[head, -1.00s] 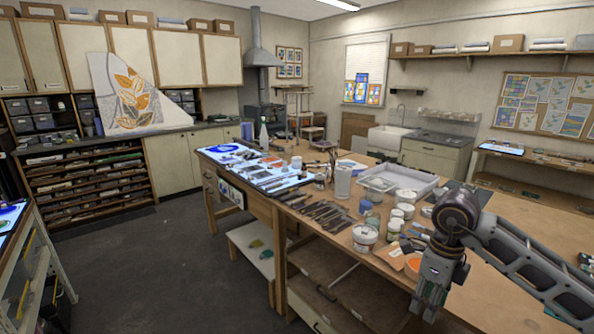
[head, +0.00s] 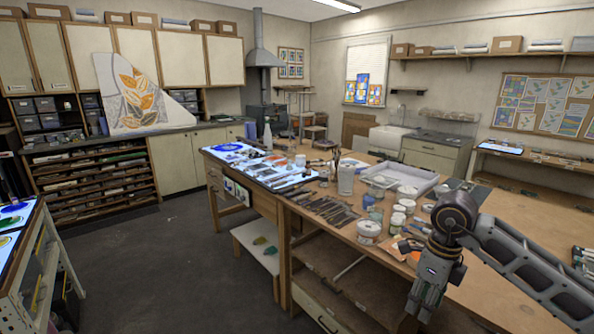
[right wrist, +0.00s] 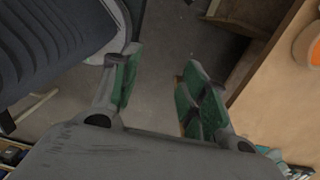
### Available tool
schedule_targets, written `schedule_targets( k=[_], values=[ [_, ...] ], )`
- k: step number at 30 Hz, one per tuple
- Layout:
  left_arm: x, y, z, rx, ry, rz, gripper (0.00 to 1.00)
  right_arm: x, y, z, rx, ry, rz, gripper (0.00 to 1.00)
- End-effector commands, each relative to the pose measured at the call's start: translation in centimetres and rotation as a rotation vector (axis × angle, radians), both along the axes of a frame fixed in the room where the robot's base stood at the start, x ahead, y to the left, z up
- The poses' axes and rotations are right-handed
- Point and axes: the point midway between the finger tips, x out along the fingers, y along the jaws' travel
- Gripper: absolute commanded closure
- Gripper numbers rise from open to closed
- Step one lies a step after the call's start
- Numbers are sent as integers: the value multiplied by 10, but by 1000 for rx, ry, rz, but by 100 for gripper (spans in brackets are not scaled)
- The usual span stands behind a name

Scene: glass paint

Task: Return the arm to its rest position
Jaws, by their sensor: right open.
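My right arm enters the head view from the right, over the front of the long wooden workbench (head: 480,245). It bends at a dark round joint, and its lower part (head: 432,280) hangs down at the bench's front edge. My left gripper is in neither view.
Jars, a white tub (head: 367,232) and brushes (head: 330,209) crowd the bench left of my arm. A lit table (head: 14,222) stands at the far left. The floor (head: 165,265) between is clear.

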Motion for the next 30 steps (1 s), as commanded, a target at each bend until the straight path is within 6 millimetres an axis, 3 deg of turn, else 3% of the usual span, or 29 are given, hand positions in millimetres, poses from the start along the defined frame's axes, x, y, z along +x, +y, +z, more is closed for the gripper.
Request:
schedule_targets(
  k=[10,17,23,30],
  values=[
    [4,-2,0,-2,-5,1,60,8,24,-17,136,44,-8,56],
    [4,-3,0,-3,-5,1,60,17,54,-35,315,96,-36,56],
    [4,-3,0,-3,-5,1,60,33,94,-56,579,170,-115,56],
    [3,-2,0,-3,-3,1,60,66,134,-79,937,260,-309,56]
  ],
)
